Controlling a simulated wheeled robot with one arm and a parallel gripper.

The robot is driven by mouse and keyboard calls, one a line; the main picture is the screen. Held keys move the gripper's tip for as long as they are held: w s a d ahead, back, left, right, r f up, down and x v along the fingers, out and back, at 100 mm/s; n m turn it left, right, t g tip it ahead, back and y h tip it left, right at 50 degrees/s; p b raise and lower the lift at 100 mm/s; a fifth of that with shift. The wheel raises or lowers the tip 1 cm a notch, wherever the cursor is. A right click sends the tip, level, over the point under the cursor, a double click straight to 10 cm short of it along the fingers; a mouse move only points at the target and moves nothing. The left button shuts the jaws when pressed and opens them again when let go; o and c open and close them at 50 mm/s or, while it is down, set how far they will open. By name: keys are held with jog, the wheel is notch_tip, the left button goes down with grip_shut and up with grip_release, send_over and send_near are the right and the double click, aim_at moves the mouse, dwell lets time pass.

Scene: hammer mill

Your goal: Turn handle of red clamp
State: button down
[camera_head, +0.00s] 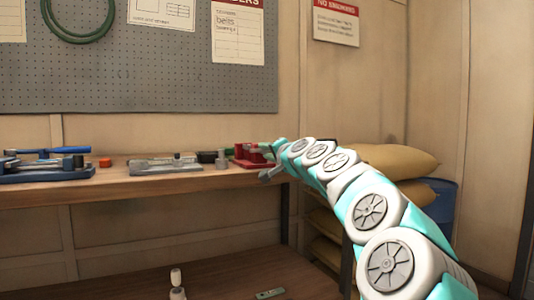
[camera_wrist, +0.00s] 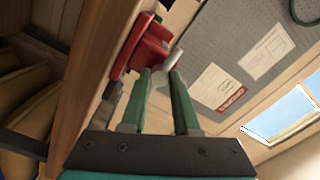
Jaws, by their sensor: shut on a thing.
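The red clamp (camera_head: 250,153) stands at the right end of the wooden workbench in the head view. In the wrist view the red clamp (camera_wrist: 150,48) is just beyond the fingertips, at the upper left. My gripper (camera_wrist: 162,78) has its two green fingers on either side of the clamp's light grey handle (camera_wrist: 172,64) and is shut on it. The fingers stand some way apart, with the grey part between their tips. In the head view my arm reaches in from the right and hides part of the clamp and most of the gripper.
The workbench (camera_head: 190,180) also holds a grey vise-like tool (camera_head: 165,164), a blue tool (camera_head: 45,168) and a small orange block (camera_head: 105,162). A pegboard (camera_head: 150,70) is on the wall behind. Tan sacks (camera_head: 395,160) and a blue barrel (camera_head: 440,200) stand right of the bench.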

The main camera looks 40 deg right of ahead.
jog(key=c, duration=0.6)
grip_release()
jog(key=shift+a, duration=0.1)
jog(key=shift+c, duration=0.2)
jog(key=v, duration=0.7)
jog(key=shift+s+p, duration=0.3)
jog(key=shift+s, duration=0.1)
jog(key=shift+a, duration=0.1)
jog(key=shift+c, duration=0.2)
